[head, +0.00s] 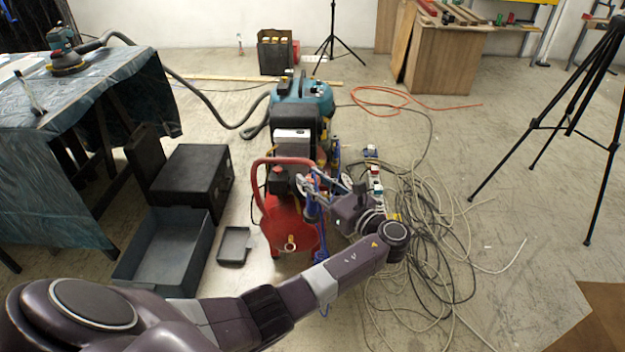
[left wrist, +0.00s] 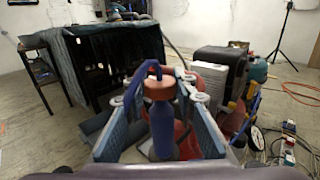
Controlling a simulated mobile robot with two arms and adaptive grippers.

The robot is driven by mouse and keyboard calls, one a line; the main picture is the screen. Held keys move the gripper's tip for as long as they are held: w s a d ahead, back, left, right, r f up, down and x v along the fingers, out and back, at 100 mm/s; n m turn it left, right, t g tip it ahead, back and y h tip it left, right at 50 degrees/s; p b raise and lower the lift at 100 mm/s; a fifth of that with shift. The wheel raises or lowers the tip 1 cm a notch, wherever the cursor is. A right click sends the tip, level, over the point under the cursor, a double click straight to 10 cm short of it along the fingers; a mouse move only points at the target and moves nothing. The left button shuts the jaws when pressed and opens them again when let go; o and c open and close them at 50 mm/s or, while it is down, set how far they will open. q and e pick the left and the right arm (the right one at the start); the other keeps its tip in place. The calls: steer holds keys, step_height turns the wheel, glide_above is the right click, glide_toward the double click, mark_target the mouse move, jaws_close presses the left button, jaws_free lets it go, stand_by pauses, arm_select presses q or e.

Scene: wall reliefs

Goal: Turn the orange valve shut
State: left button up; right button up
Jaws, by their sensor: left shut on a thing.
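In the head view my left gripper (head: 312,193) is at the red compressor tank (head: 288,232), and the valve is too small to make out there. My right gripper is not in view.
Tangled cables (head: 430,230) cover the floor right of the compressor. A black case (head: 192,172), an open grey bin (head: 165,250) and a small tray (head: 234,245) stand to the left, near a draped table (head: 50,110). A tripod (head: 570,125) stands at right.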

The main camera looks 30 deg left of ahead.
arm_select(q)
steer(key=shift+n+g, duration=0.3)
steer(key=shift+g, duration=0.2)
steer(key=o, duration=1.2)
steer(key=shift+d, duration=0.1)
steer(key=v, duration=1.1)
steer(key=shift+d, duration=0.4)
